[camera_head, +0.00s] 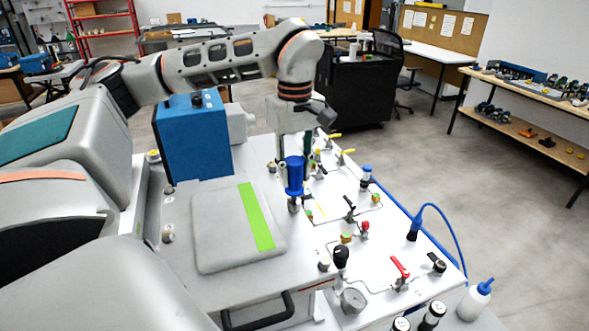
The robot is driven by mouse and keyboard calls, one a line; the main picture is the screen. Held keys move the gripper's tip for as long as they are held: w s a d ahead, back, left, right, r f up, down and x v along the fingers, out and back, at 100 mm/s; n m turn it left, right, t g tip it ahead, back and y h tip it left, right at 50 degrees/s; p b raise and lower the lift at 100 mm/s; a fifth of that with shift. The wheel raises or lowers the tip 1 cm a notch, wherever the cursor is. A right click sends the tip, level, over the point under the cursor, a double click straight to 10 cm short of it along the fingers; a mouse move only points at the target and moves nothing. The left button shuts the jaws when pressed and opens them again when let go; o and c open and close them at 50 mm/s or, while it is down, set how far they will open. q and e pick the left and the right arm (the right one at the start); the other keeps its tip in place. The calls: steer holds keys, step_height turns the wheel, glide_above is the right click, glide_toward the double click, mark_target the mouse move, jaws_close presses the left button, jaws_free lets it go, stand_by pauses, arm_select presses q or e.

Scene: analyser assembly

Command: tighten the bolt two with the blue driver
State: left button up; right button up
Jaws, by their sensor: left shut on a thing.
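My left gripper (294,158) comes down from the arm and is shut on the blue driver (294,178). The driver is held upright, its tip pointing down just past the upper right corner of the grey cover with a green stripe (210,235). The driver's lower end is close above or on a bolt head there; I cannot tell whether they touch. Other bolt heads show at the left of the cover (168,234) and behind it (271,166). I cannot tell which is bolt two. My right gripper is not in view.
A blue box (193,138) stands behind the cover. The panel to the right holds valves, a red lever (400,267), a gauge (353,300) and a black knob (341,256).

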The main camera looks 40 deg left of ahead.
arm_select(q)
jaws_close()
steer(key=m, duration=1.2)
steer(key=o, duration=0.7)
jaws_free()
steer(key=shift+c, duration=0.2)
